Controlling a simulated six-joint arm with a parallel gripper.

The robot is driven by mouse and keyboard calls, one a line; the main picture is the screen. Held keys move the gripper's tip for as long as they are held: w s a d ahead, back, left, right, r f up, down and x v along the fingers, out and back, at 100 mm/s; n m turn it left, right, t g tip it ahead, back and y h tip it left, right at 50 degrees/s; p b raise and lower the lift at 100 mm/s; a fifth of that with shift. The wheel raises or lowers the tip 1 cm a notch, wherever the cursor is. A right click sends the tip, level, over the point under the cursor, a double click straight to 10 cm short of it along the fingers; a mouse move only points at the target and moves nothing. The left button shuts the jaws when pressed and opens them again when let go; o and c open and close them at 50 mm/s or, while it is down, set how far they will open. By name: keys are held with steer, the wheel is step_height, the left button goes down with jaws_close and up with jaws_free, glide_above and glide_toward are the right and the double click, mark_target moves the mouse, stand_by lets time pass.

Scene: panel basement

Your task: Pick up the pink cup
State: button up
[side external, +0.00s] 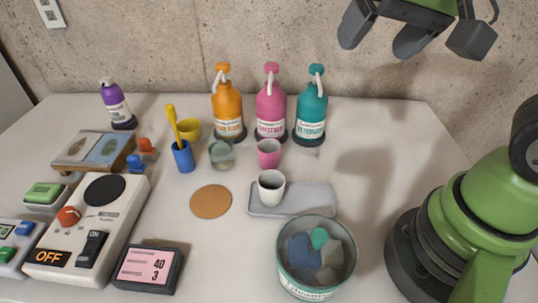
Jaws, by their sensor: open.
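The pink cup (268,153) stands upright on the white table, just in front of the pink pump bottle (271,106) and behind a white cup (271,187). My gripper (412,38) is at the top right of the side external view, high above the table and well apart from the pink cup. Its dark fingers are spread open with nothing between them. The upper part of my gripper is cut off by the picture's edge.
Orange (228,112) and teal (310,112) pump bottles flank the pink bottle. A grey-green cup (222,154) stands left of the pink cup. The white cup is on a grey tray (312,199). A bucket (315,285) of blocks is in front. Table right of the cup is clear.

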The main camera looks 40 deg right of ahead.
steer(key=w+a+f+g+h, duration=0.1)
steer(key=w+a+f+h, duration=0.1)
steer(key=w+f, duration=0.6)
glide_toward(269, 146)
steer(key=shift+w+a+f+m, duration=0.1)
steer(key=shift+a+f+m, duration=0.1)
steer(key=shift+f, duration=0.3)
steer(key=shift+w+a+f+m, duration=0.1)
steer(key=shift+f+m, duration=0.1)
steer(key=shift+f, duration=0.3)
steer(key=shift+x, duration=2.9)
steer(key=shift+s, duration=0.15)
steer(key=c, duration=1)
